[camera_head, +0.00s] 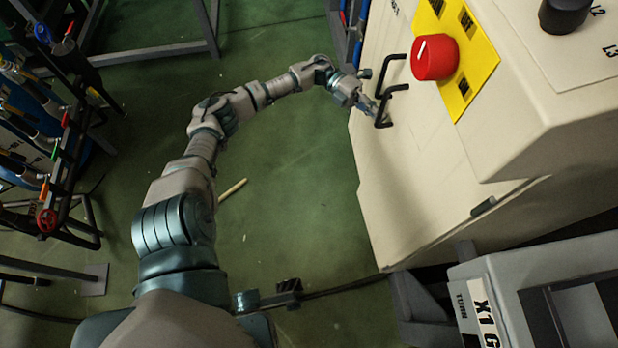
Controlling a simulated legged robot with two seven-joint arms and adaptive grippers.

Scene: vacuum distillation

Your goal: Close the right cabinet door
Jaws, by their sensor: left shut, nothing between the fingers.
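The beige cabinet (420,190) stands at the right, seen at a steep tilt. Its front carries two black bar handles, an upper one (386,68) and a lower one (391,93), close together. I cannot tell from this view how far either door stands open. My left arm reaches up from the bottom left and bends right toward the handles. My left gripper (374,112) is shut and empty, at the cabinet's left edge beside the lower handle. Whether it touches the handle or door is unclear. My right gripper is out of view.
A red knob (435,57) on a yellow plate and a black knob (564,13) sit on the cabinet. A grey labelled box (540,295) stands at the lower right. Pipes and valves with a red handwheel (47,220) fill the left. Green floor (290,190) is mostly clear between.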

